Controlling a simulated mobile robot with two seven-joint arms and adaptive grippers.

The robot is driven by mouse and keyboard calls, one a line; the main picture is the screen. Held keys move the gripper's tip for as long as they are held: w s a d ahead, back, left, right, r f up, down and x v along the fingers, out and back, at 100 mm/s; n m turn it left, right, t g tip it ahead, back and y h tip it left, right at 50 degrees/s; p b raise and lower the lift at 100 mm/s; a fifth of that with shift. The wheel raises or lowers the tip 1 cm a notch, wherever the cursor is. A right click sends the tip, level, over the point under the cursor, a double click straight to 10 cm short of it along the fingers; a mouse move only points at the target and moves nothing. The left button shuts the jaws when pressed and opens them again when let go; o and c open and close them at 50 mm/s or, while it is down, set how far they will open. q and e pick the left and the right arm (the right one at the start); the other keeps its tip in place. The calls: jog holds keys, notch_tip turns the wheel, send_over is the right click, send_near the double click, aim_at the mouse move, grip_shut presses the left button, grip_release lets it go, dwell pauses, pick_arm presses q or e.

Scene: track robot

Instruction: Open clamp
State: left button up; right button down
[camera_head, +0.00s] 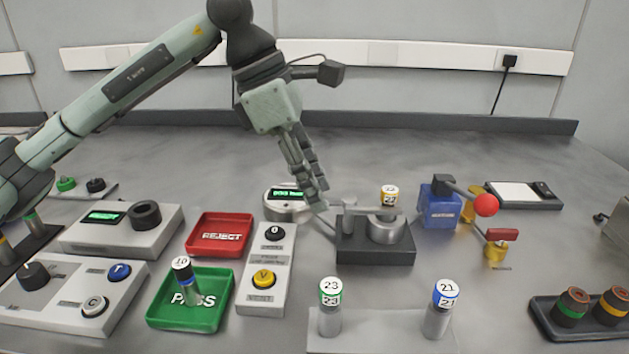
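The clamp (375,250) has a dark block base, a small post at its left and a flat metal bar across its top. A metal cylinder with a yellow-banded cap marked 22 (389,197) stands at the clamp, by the right end of the bar. My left gripper (320,203) points down at the left end of the clamp, by a thin lever there. Its fingers look close together and overlap in this view. I cannot tell whether they touch or hold the lever. My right gripper is not in view.
A button panel (266,268) is left of the clamp, and a blue unit with a red-ball lever (439,207) is right. Cylinders 23 (330,318) and 21 (437,320) stand in front. A green tray (213,318) holds another cylinder.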

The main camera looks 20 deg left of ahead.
pick_arm(q)
grip_shut()
dwell(0.3)
